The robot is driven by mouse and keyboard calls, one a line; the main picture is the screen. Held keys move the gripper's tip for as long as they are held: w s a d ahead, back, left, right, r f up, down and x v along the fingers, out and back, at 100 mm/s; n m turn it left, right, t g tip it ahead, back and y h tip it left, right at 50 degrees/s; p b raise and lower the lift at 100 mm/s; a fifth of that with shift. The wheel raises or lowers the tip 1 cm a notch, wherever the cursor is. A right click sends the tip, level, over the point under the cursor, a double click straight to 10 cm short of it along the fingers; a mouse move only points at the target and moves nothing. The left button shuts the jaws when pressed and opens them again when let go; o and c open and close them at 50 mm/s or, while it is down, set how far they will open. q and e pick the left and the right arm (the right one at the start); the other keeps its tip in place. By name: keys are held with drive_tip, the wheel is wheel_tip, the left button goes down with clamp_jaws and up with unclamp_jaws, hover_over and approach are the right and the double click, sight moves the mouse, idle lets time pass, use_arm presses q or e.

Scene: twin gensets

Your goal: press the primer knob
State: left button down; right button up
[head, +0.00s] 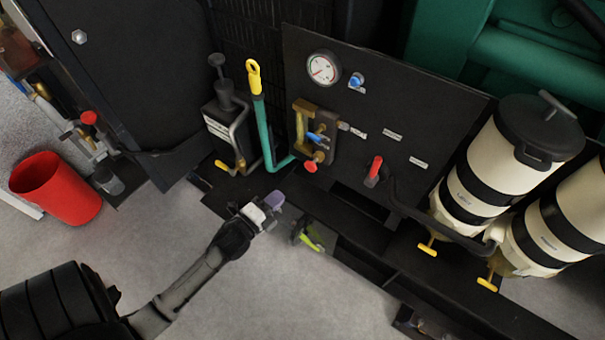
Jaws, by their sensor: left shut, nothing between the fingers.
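A black knob (217,61) tops a short plunger on a small black pump (226,118) with a white label, left of the gauge panel. It looks like the primer knob, though I cannot read the label. My left gripper (275,201) is shut and empty, with pale and purple-grey parts at its end. In the picture it is below and right of the pump, apart from the knob. Nothing covers the knob. My right gripper is not in view.
A teal hose with a yellow loop handle (253,77) rises right of the pump. The black panel (435,115) carries a gauge (322,68), valves and a red lever (375,168). Cream canisters (480,170) stand at right. A red bucket (57,188) stands at left on open floor.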

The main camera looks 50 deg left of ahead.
sight(308, 168)
use_arm(q)
drive_tip(key=w, duration=0.3)
drive_tip(key=w+b, duration=0.1)
drive_tip(key=w, duration=0.3)
drive_tip(key=w+b, duration=0.1)
drive_tip(key=w, duration=0.2)
drive_tip(key=shift+w+a+r, duration=0.3)
drive_tip(key=shift+w+a, duration=0.1)
drive_tip(key=shift+w, duration=0.1)
drive_tip(key=shift+w, duration=0.1)
drive_tip(key=shift+w+a, duration=0.2)
drive_tip(key=shift+w, duration=0.9)
drive_tip(key=shift+s, duration=0.1)
